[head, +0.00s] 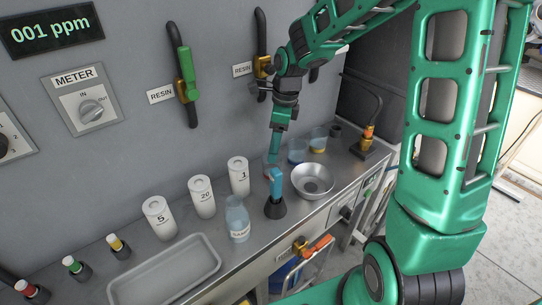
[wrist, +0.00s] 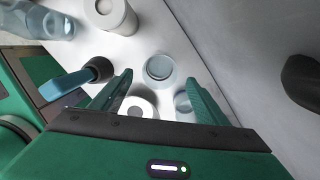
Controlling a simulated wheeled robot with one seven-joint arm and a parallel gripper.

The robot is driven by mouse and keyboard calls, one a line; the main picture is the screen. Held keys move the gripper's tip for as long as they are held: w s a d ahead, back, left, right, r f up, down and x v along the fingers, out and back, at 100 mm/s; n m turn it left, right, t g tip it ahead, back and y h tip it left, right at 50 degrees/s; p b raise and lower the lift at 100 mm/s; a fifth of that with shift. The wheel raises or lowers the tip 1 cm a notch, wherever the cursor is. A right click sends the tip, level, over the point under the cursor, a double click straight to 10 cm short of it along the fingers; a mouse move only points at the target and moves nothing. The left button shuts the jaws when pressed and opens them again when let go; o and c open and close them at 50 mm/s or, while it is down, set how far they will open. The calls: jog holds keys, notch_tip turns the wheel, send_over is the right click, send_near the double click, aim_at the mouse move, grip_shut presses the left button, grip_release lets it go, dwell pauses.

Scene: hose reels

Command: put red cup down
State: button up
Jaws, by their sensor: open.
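In the head view my gripper (head: 273,152) points down over the back of the counter. A cup with a faint reddish tint (head: 269,158) shows partly behind its fingers; I take it for the red cup, and it appears to stand on the counter. In the wrist view my gripper (wrist: 158,80) is open, a finger on each side. A round clear cup (wrist: 159,68) lies between and just beyond the fingertips, apart from both in the picture. No red shows in it there. Its exact height relative to the fingers I cannot tell.
A cup with blue liquid (head: 297,152) and one with yellow liquid (head: 318,142) stand to the right. A metal bowl (head: 312,180), a blue-handled tool (head: 276,188), a bottle (head: 238,220) and a white canister (head: 238,177) stand close. The wall (head: 200,130) is behind.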

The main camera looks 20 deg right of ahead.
jog(key=shift+s+d+r, duration=0.1)
jog(key=shift+d+r, duration=0.05)
jog(key=shift+r, duration=0.9)
jog(key=shift+s+d+r, duration=0.1)
jog(key=shift+d+r, duration=0.05)
jog(key=shift+r, duration=0.85)
jog(key=shift+d, duration=0.1)
jog(key=s+d+r+n+h, duration=0.2)
jog(key=s+d+r+n, duration=0.2)
jog(key=s+d+n, duration=0.85)
jog(key=s+n, duration=0.1)
jog(key=s, duration=0.7)
jog(key=s+d+n, duration=0.3)
jog(key=s, duration=0.7)
jog(key=shift+g+y, duration=0.4)
jog(key=shift+f+n, duration=0.1)
jog(key=shift+n, duration=0.15)
